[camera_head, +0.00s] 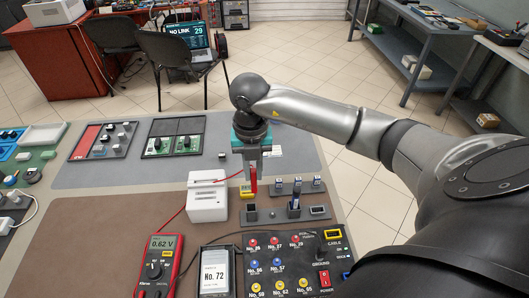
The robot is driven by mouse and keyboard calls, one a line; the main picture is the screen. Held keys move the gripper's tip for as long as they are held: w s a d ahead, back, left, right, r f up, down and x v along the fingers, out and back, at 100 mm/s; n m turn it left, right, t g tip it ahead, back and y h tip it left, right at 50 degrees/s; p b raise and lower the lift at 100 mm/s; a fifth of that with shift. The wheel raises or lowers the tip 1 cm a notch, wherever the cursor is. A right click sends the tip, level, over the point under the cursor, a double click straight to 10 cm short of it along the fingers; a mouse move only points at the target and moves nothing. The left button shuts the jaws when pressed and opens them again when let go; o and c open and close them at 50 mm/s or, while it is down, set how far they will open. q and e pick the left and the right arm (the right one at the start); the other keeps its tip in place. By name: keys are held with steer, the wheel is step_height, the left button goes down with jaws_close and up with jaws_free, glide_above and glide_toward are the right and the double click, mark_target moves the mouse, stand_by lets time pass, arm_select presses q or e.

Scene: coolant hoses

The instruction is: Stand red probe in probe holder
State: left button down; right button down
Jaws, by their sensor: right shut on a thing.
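The red probe (253,180) hangs roughly upright below my right gripper (252,170), which is shut on it. The probe's lower end is over the left part of a low dark holder block (270,213); I cannot tell whether it touches the block or is in a hole. A dark probe-like piece (295,198) stands upright in the middle of that block. A red multimeter (162,262) reading 0.62 V lies in front to the left, with a red lead running up behind the white box. My left gripper is not in view.
A white box (207,197) stands just left of the holder. Small dark connector blocks (298,185) stand behind. The brown mat is clear at left.

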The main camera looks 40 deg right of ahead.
steer(key=shift+w+a+f+b, duration=0.15)
steer(key=shift+f+b, duration=0.2)
steer(key=shift+f, duration=0.4)
steer(key=shift+a+f+b, duration=0.2)
steer(key=shift+f+b, duration=0.2)
steer(key=shift+f, duration=0.35)
steer(key=shift+w+a+f+b, duration=0.15)
steer(key=shift+f+b, duration=0.2)
steer(key=shift+f, duration=0.4)
steer(key=shift+f, duration=0.25)
steer(key=shift+f+b, duration=1.2)
steer(key=shift+f, duration=0.35)
steer(key=shift+f, duration=0.1)
steer(key=shift+f+b, duration=0.95)
steer(key=shift+f, duration=0.15)
